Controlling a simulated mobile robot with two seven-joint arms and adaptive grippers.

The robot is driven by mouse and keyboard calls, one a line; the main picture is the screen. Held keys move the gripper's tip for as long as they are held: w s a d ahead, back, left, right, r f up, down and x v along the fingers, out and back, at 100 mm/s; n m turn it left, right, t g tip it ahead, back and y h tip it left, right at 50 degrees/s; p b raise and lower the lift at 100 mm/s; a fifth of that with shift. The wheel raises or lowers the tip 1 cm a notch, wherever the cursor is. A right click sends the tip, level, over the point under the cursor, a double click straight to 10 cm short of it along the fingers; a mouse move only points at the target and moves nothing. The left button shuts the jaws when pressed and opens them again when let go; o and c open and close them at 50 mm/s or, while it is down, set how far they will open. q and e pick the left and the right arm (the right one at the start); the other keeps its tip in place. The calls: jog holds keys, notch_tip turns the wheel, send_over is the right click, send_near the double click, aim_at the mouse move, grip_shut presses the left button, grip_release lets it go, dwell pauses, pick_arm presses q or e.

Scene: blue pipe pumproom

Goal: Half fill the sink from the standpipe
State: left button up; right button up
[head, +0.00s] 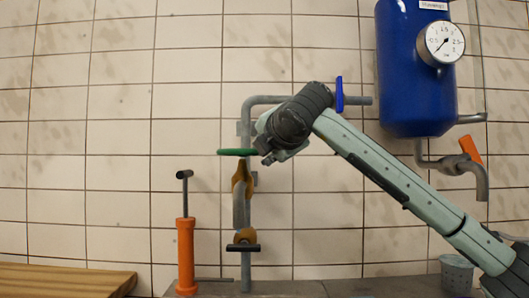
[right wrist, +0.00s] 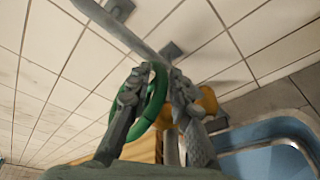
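The standpipe (head: 246,215) is a grey vertical pipe against the tiled wall in the head view. It carries a green handwheel (head: 237,152), a brass valve with a grey spout, and a lower brass tap (head: 243,246) with a dark lever. My right gripper (head: 266,158) reaches in from the right beside the wheel. In the right wrist view my right gripper (right wrist: 160,73) has a finger on either side of the green wheel's rim (right wrist: 155,97); whether they clamp it is unclear. The blue sink (right wrist: 265,130) shows at lower right there. My left gripper is out of view.
A blue tank (head: 412,85) with a round gauge (head: 444,43) hangs at right, with an orange-handled outlet (head: 470,149) below. An orange hand pump (head: 186,255) stands left of the standpipe. A grey cup (head: 456,273) is at lower right, slatted wood (head: 65,280) at lower left.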

grip_shut()
jog(key=shift+f, duration=0.2)
jog(key=shift+w+d+f+n+g+y+b, duration=0.1)
jog(key=shift+w+n+g+y+b, duration=0.15)
jog(key=shift+n+y+b, duration=0.25)
jog(key=shift+w+f+n+g+y+b, duration=0.15)
jog(key=shift+n+g+y+b, duration=0.1)
jog(key=shift+n+y+b, duration=0.25)
jog(key=shift+w+r+n+y, duration=0.25)
jog(key=shift+n+y, duration=0.15)
jog(key=shift+y, duration=0.3)
jog(key=shift+w+n+g+y+p, duration=0.15)
jog(key=shift+n+g+y+p, duration=0.25)
jog(key=shift+g+y+p, duration=0.1)
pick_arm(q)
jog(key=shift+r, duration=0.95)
pick_arm(e)
jog(key=shift+w+n+g+y, duration=0.1)
jog(key=shift+n+g+y, duration=0.2)
jog(key=shift+n+y, duration=0.1)
jog(key=shift+o, duration=2.4)
grip_release()
